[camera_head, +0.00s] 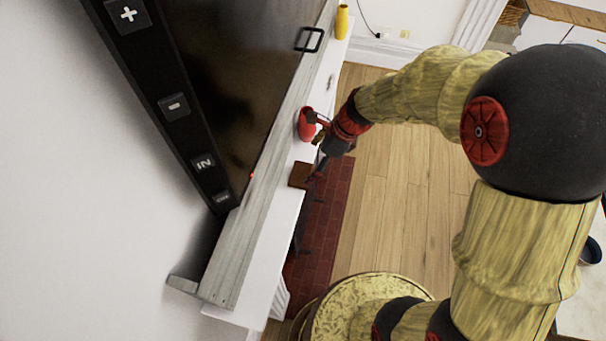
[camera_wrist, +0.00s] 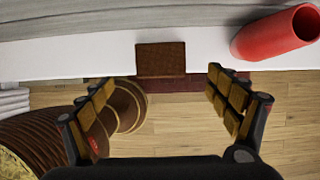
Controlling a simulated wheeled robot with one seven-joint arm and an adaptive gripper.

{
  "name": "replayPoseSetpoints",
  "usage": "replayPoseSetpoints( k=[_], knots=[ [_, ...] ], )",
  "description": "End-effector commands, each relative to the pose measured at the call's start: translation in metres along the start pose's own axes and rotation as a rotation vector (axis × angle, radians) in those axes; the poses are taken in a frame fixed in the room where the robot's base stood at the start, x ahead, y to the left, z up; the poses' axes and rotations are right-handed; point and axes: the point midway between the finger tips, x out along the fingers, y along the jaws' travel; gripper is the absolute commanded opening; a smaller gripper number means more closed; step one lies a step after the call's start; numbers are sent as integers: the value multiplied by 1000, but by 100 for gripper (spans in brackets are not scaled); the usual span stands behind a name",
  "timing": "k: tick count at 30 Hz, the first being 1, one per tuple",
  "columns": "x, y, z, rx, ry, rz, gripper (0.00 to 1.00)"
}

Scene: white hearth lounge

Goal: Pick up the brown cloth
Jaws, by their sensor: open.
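The brown cloth (camera_head: 300,174) is a small, flat, dark brown square on the white mantel shelf, at its front edge. In the wrist view the brown cloth (camera_wrist: 161,59) lies ahead, between the lines of my two fingers and beyond their tips. My gripper (camera_head: 318,161) is beside the cloth in the head view, partly hidden by its own wrist. In the wrist view my gripper (camera_wrist: 160,88) has its fingers wide apart with nothing between them. I cannot tell the exact gap between fingertips and cloth.
A red vase (camera_head: 305,124) stands on the shelf (camera_head: 245,295) close to the cloth and my gripper; it also shows in the wrist view (camera_wrist: 272,36). A yellow vase (camera_head: 342,22) stands at the far end. A large dark screen (camera_head: 235,75) rises behind the shelf. Wooden floor (camera_head: 400,190) lies below.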

Motion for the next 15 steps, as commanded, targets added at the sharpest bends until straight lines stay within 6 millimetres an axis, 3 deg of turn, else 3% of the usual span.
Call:
replayPoseSetpoints(
  k=[10, 15],
  knots=[
    [32, 0, 0, -2, 1, 4, 89],
    [57, -1, -2, -3, 2, 5, 89]
  ],
)
